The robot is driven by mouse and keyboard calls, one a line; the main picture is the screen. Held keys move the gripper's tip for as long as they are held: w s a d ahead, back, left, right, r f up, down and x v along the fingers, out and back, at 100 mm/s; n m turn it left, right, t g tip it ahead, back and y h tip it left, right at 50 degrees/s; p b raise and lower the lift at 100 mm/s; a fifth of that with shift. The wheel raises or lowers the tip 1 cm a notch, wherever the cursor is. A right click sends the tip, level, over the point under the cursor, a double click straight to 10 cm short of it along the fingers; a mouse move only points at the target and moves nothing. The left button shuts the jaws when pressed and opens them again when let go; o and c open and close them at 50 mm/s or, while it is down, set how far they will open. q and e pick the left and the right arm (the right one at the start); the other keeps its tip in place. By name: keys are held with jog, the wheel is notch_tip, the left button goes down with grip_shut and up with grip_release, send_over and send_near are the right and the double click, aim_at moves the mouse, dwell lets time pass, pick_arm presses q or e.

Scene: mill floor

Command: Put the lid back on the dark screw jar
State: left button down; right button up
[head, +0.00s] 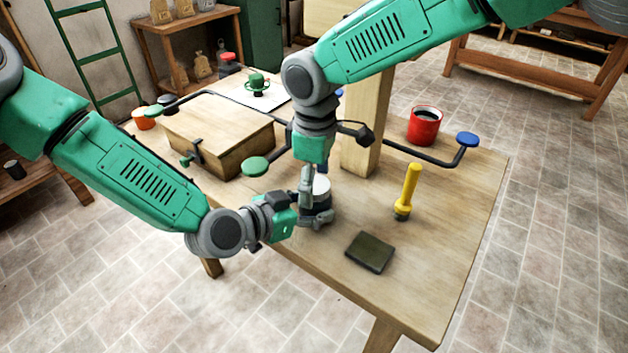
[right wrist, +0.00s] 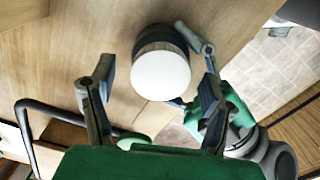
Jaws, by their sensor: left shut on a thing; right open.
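The dark jar (head: 319,211) stands upright near the table's left front edge. A smooth white round lid (head: 321,186) sits on top of it; I cannot tell whether it is screwed tight. In the right wrist view the white lid (right wrist: 161,76) faces me, with the dark jar body (right wrist: 158,36) behind it. My left gripper (head: 305,215) is shut on the jar from the left side. My right gripper (right wrist: 157,74) is open above the jar, a finger on each side of the lid, with gaps between. In the head view its fingers partly hide the jar and lid.
A wooden box (head: 215,137) with a latch stands at the left. A wooden post (head: 366,125) rises behind the jar. A yellow flashlight (head: 407,190), dark pad (head: 370,252), red mug (head: 424,127) and bent bar with a blue knob (head: 467,139) stand to the right.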

notch_tip(320, 180, up, 12)
dwell(0.4)
jog(key=shift+f, duration=0.1)
pick_arm(q)
jog(key=c, duration=0.5)
grip_release()
pick_arm(e)
jog(key=shift+w, duration=0.1)
pick_arm(q)
jog(key=v, duration=1.2)
jog(key=shift+w, duration=0.1)
